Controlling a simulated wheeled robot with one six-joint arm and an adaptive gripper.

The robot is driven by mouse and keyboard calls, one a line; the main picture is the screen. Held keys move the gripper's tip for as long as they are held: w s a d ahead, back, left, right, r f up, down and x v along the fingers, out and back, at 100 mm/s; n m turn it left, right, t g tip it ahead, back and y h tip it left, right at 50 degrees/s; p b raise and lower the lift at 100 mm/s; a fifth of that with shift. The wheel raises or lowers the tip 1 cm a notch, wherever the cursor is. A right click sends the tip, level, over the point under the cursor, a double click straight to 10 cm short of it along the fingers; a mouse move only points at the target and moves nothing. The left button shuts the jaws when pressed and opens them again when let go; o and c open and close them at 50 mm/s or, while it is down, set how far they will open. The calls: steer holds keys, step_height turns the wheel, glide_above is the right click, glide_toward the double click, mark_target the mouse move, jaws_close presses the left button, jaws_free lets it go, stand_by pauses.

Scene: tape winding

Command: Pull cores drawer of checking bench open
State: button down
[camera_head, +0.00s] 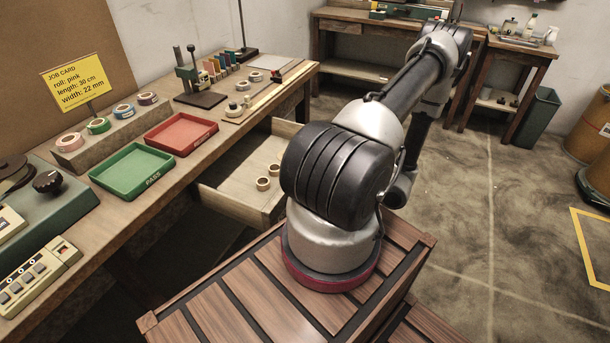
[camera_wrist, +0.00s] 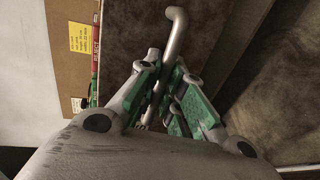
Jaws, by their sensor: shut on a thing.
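The cores drawer (camera_head: 235,203) stands pulled out from under the checking bench (camera_head: 170,185) in the head view. Its pale wooden inside shows, with several small ring cores (camera_head: 268,178) on its floor. In the wrist view my gripper (camera_wrist: 161,78) has its green-padded fingers shut on a grey metal bar handle (camera_wrist: 174,40). The bar's bent upper end sticks out beyond the fingers. In the head view my arm hides the gripper, the handle and part of the drawer's right side.
On the bench are a green PASS tray (camera_head: 135,190), a red tray (camera_head: 181,148), tape rolls on a block (camera_head: 98,140) and a yellow job card (camera_head: 75,83). My arm stands close to the drawer. Open floor (camera_head: 520,190) lies to the right.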

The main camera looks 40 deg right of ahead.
steer(key=shift+s+d, duration=0.15)
steer(key=shift+s, duration=0.5)
steer(key=c, duration=1.8)
jaws_free()
steer(key=v, duration=1.2)
